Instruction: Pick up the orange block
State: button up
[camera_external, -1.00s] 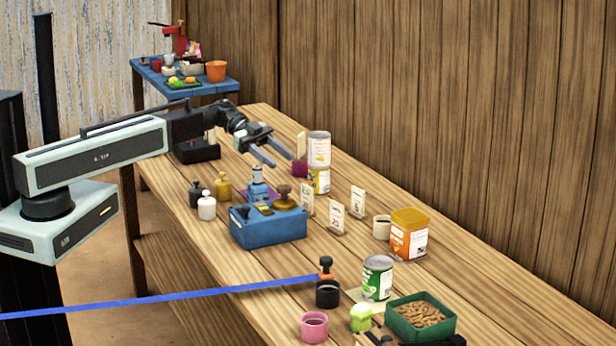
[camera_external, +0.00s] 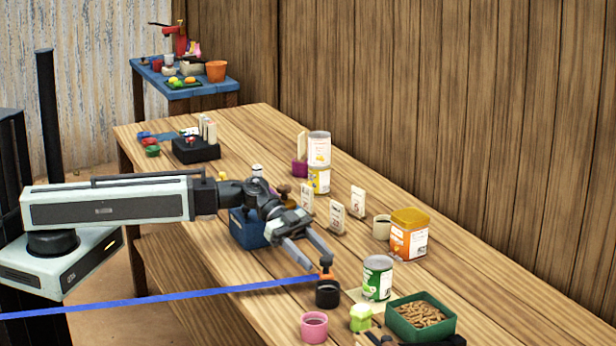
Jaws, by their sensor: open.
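A small orange block (camera_external: 326,277) shows at the top of a black cup-like cylinder (camera_external: 327,295) near the table's front edge. Whether it lies on the rim or partly inside, I cannot tell. My gripper (camera_external: 320,268) is open and points down at it from the upper left. The fingertips are right at the block and overlap its top in this view. I cannot tell whether they touch it. The dark knob over the block is mostly hidden by the fingers.
A green can (camera_external: 377,279), a pink cup (camera_external: 314,327) and a green tray of brown pieces (camera_external: 421,318) stand close by. A blue box (camera_external: 247,230) is behind my gripper. A blue band (camera_external: 160,299) crosses the front. Bare wood (camera_external: 265,307) lies left of the black cylinder.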

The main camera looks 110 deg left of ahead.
aim_at(327, 269)
jog(key=b+x, duration=0.1)
jog(key=x, duration=0.4)
jog(key=shift+b, duration=0.4)
grip_shut()
jog(key=shift+r, duration=0.1)
notch_tip(327, 269, up, 10)
jog(key=p, duration=1)
jog(key=shift+r, duration=0.1)
jog(key=shift+s, duration=0.15)
